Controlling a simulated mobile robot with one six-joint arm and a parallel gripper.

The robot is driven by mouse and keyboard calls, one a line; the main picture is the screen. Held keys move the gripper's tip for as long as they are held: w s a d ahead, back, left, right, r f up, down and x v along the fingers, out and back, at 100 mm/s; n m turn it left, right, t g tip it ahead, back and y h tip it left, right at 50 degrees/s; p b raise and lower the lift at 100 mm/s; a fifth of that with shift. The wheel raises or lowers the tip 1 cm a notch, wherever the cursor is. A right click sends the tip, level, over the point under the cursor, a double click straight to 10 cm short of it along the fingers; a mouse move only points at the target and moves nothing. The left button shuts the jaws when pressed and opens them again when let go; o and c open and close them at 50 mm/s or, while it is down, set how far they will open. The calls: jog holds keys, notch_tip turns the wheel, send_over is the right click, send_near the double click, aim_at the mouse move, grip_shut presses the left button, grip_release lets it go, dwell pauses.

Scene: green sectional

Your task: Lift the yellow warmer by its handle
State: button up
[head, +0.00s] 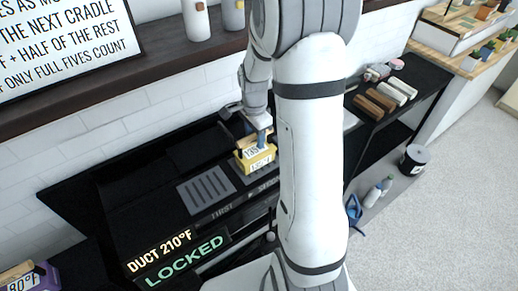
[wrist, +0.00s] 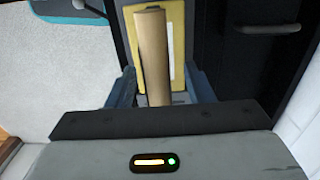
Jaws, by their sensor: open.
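The yellow warmer (head: 257,160) with a white label sits on the dark counter unit in the head view, beside a slatted grey plate. In the wrist view its yellow body (wrist: 177,45) lies behind a tan cylindrical handle (wrist: 152,60). My gripper (wrist: 161,75) is open, with one blue finger on each side of the handle. A gap shows between the handle and the right finger; the left finger is closer. In the head view my gripper (head: 262,137) is at the warmer's top, partly hidden by my wrist.
The slatted plate (head: 206,189) is bare. A sign reads "DUCT 210°F LOCKED" (head: 187,260). A dark shelf (head: 130,68) with canisters runs above. Brown and white bars (head: 380,101) lie at the right.

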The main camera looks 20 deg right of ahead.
notch_tip(320, 180, down, 2)
grip_shut()
dwell(0.6)
jog(key=shift+w+r, duration=0.1)
jog(key=shift+w, duration=0.05)
dwell(0.8)
